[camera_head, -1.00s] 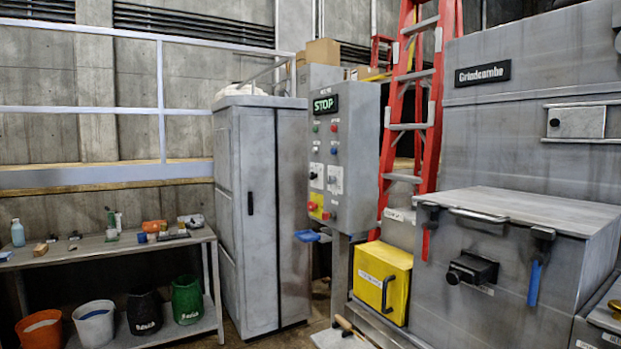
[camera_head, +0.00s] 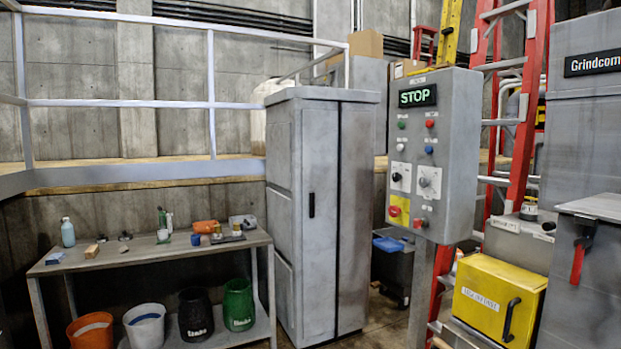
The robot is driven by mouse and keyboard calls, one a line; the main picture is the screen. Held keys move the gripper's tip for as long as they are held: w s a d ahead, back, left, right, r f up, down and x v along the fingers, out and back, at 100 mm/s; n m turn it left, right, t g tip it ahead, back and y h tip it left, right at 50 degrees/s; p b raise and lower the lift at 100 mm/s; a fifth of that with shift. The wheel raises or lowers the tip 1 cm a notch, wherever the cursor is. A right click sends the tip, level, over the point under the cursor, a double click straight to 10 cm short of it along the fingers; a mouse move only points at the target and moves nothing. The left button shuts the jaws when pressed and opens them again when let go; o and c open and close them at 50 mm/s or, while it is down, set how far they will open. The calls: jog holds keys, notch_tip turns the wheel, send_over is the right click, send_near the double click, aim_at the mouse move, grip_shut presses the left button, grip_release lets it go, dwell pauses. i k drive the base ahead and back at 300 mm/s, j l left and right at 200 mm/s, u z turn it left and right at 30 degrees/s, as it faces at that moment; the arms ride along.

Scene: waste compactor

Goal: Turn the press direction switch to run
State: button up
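The grey control panel (camera_head: 445,140) stands on a post right of the middle, its face turned partly toward me. Its display (camera_head: 417,96) reads STOP in green. Below are small green, red and blue buttons. Two rotary switches sit on white plates: a black one (camera_head: 397,177) on the left and a grey one (camera_head: 425,182) on the right. Their labels are too small to read, so I cannot tell which is the press direction switch. A red button on a yellow plate (camera_head: 398,210) is below, with another red knob (camera_head: 420,223) beside it. My gripper is not in view.
A grey cabinet (camera_head: 322,200) stands left of the panel. A workbench (camera_head: 150,258) with small items and buckets is at left. A yellow box (camera_head: 497,300), a red ladder (camera_head: 522,140) and the grey compactor (camera_head: 590,250) are at right. Little floor shows.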

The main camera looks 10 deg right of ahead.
aim_at(396, 177)
jog(key=i+j+u, duration=0.1)
jog(key=i+u, duration=0.4)
jog(key=i, duration=1.35)
